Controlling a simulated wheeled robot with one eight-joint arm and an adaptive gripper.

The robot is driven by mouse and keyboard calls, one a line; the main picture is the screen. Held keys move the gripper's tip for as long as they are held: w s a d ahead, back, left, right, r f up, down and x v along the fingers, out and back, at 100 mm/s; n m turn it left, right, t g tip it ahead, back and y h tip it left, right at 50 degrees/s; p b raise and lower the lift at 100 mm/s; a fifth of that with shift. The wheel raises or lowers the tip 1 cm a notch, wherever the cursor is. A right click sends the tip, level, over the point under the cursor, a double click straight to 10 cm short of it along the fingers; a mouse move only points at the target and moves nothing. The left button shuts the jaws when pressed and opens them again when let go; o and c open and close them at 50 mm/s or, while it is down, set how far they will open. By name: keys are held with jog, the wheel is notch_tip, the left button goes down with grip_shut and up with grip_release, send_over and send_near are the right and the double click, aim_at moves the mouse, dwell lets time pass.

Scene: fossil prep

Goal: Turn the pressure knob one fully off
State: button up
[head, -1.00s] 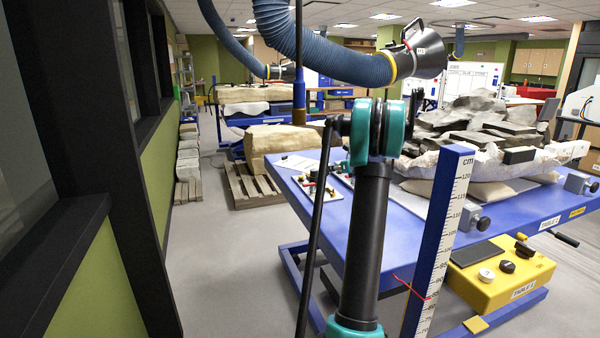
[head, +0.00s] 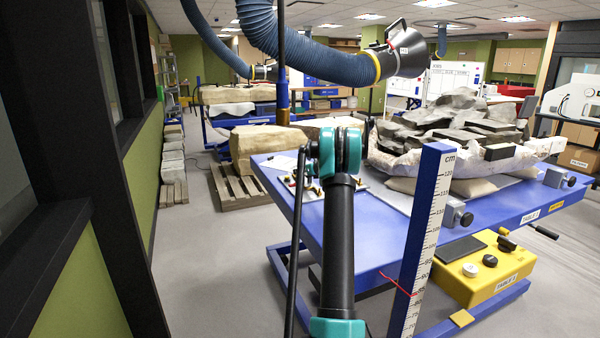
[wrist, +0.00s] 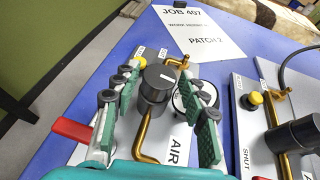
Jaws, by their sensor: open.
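In the wrist view a dark cylindrical knob (wrist: 157,83) with a white line on its top stands on a white panel marked AIR (wrist: 181,146). Whether it carries the number one is not readable. My gripper (wrist: 160,74) is open, with a green-padded finger on each side of the knob in the picture. A gap shows left of the knob; whether the right finger touches it I cannot tell. A round gauge (wrist: 183,108) is partly hidden behind the right finger. In the head view my arm hides the gripper and most of the panel (head: 297,184).
Brass pipes (wrist: 146,135) run beside the knob, and a red lever (wrist: 72,130) is at the left. A second panel (wrist: 245,128) with another dark knob (wrist: 293,136) lies right. A paper sheet (wrist: 190,32) lies beyond. A measuring post (head: 427,240) stands right of my arm.

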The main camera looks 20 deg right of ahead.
jog(key=shift+x, duration=1)
jog(key=c, duration=0.9)
jog(key=shift+n+y, duration=0.3)
jog(key=n+g+y, duration=0.1)
jog(key=n+y, duration=0.2)
jog(key=shift+d+f+g+y, duration=0.1)
jog(key=shift+g+y, duration=0.3)
jog(key=shift+n+g+y, duration=1.4)
jog(key=shift+n+y, duration=0.1)
jog(key=shift+n, duration=0.4)
jog(key=shift+n+g, duration=0.3)
